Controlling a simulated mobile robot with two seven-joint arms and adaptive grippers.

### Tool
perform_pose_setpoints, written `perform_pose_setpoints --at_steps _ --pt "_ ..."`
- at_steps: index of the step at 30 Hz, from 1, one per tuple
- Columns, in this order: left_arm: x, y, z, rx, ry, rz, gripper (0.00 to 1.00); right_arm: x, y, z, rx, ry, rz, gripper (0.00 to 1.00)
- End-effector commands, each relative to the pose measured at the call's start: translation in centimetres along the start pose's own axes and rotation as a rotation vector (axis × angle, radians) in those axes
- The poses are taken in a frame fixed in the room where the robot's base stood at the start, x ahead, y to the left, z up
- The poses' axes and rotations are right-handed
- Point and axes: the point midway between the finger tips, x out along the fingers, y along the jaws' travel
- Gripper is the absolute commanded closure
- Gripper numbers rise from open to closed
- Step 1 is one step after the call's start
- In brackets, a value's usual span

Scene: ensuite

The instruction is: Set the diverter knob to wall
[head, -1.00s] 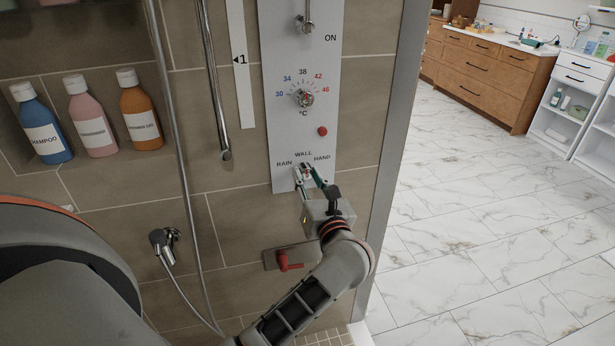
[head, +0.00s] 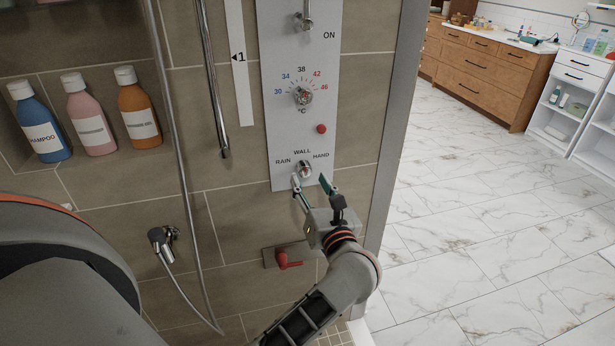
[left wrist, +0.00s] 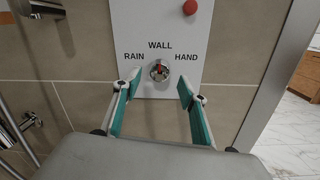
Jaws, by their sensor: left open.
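The diverter knob (head: 305,169) is a small round chrome knob low on the white shower panel (head: 290,140). RAIN is printed at its left, WALL above it and HAND at its right. In the left wrist view the knob (left wrist: 159,71) shows a red mark near its middle, towards WALL; its exact angle is hard to tell. My left gripper (head: 310,182) is open just below and in front of the knob. In the left wrist view its green-padded fingers (left wrist: 159,86) are spread either side, apart from the knob. My right gripper is not in view.
Above the knob are a red button (head: 321,129), a temperature dial (head: 303,96) and an ON lever (head: 305,20). A hose (head: 178,130) hangs left, beside several bottles in a niche. Open marble floor (head: 480,220) lies right.

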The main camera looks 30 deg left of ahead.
Motion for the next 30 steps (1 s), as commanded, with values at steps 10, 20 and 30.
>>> perform_pose_setpoints --at_steps 10,20,30 --pt "-6.8 0.0 -0.1 0.0 0.005 -0.001 0.58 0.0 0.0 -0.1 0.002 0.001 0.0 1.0" --pt "-8.8 0.0 0.0 -0.001 0.001 0.0 0.58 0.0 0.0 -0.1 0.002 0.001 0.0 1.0" --pt "-8.7 0.0 0.0 0.0 0.001 0.0 0.58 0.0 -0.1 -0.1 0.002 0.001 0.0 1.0"
